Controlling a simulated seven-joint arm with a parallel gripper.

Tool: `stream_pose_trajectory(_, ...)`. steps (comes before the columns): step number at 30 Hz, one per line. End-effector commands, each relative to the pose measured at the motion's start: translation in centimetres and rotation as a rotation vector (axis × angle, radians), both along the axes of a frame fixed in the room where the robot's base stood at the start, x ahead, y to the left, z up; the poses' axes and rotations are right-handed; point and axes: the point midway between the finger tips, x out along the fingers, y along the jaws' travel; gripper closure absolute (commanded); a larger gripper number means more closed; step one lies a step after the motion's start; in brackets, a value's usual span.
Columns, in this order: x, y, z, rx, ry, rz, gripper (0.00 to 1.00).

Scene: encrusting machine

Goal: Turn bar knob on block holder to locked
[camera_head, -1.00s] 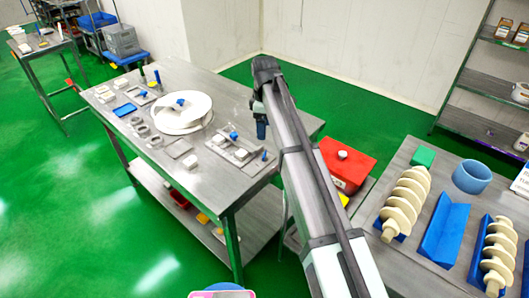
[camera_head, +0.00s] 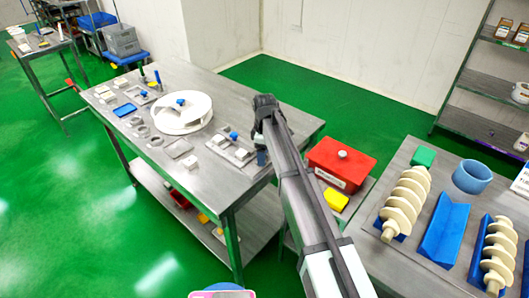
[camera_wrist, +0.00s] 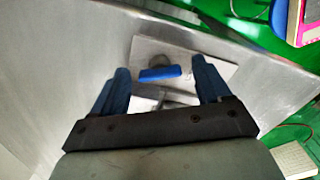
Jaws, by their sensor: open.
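The block holder (camera_head: 212,147) is a flat grey plate with pale blocks and blue knobs near the right end of the long steel table. A blue knob (camera_head: 233,135) stands at its far side. In the wrist view a blue bar knob (camera_wrist: 160,74) sits on the plate (camera_wrist: 205,70), lying roughly crosswise between my fingers and ahead of them. My gripper (camera_head: 262,158) points down over the holder's right end, its blue fingers hiding the knob there. In the wrist view the gripper (camera_wrist: 160,85) is open and empty, with no visible contact with the bar.
A white round disc (camera_head: 183,113) with a blue knob stands left of the holder on the steel table (camera_head: 200,190). A red box (camera_head: 340,165) stands to the right, on a lower surface. A second table with cream screws (camera_head: 404,205) is farther right.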

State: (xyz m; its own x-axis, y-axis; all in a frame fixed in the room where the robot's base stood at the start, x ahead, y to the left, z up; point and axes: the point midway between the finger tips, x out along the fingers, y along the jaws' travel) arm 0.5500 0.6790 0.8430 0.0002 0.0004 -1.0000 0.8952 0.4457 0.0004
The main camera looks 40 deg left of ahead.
Motion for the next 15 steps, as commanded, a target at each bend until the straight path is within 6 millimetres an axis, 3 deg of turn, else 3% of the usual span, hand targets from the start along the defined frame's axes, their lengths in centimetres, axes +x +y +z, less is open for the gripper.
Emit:
stream_pose_trajectory(6,0.0,0.0,0.0,0.0,0.0,0.0,0.23)
stream_pose_trajectory(15,0.0,0.0,0.02,0.0,0.0,0.0,0.52)
